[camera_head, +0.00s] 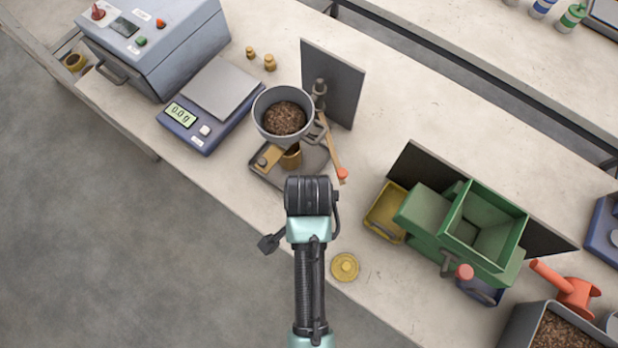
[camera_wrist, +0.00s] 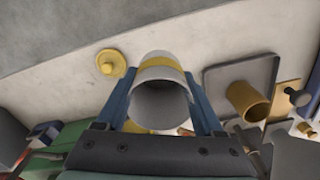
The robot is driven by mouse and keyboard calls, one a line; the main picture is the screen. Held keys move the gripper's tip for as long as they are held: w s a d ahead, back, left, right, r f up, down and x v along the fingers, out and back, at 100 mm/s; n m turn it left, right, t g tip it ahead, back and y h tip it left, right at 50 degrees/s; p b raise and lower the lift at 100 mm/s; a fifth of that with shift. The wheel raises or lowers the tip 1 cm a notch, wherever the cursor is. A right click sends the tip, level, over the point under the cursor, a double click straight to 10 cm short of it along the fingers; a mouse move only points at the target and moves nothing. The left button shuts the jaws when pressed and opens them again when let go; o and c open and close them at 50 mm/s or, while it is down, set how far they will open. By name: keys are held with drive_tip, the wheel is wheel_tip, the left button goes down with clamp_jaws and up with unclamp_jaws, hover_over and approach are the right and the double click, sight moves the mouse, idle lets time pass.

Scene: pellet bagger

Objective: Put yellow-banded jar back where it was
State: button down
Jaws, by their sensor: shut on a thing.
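The yellow-banded jar (camera_wrist: 159,68) is pale grey with a yellow band, and its open mouth faces the wrist camera. Its inside looks empty. My gripper (camera_wrist: 160,90) is shut on it, with a blue finger on either side. In the head view my gripper (camera_head: 308,195) is over the bench, just in front of the funnel stand, and hides the jar. I cannot tell whether the jar touches the bench. A round yellow lid with a knob (camera_head: 345,267) lies on the bench near the front edge. It also shows in the wrist view (camera_wrist: 110,63), left of the jar.
The funnel (camera_head: 284,112) holds brown pellets above a brass cup (camera_head: 291,158) on a grey tray (camera_head: 264,180). A scale (camera_head: 212,105) reading 0.0 g stands to the left. A green machine (camera_head: 460,228) with a yellow tray (camera_head: 386,211) stands right. Bare bench surrounds the lid.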

drive_tip(key=shift+s+a+f, duration=0.1)
drive_tip(key=shift+f, duration=0.2)
wheel_tip(320, 180, down, 4)
drive_tip(key=shift+a+f, duration=0.1)
drive_tip(key=shift+f+p, duration=0.35)
drive_tip(key=shift+f, duration=2.25)
unclamp_jaws()
drive_tip(key=shift+f, duration=0.15)
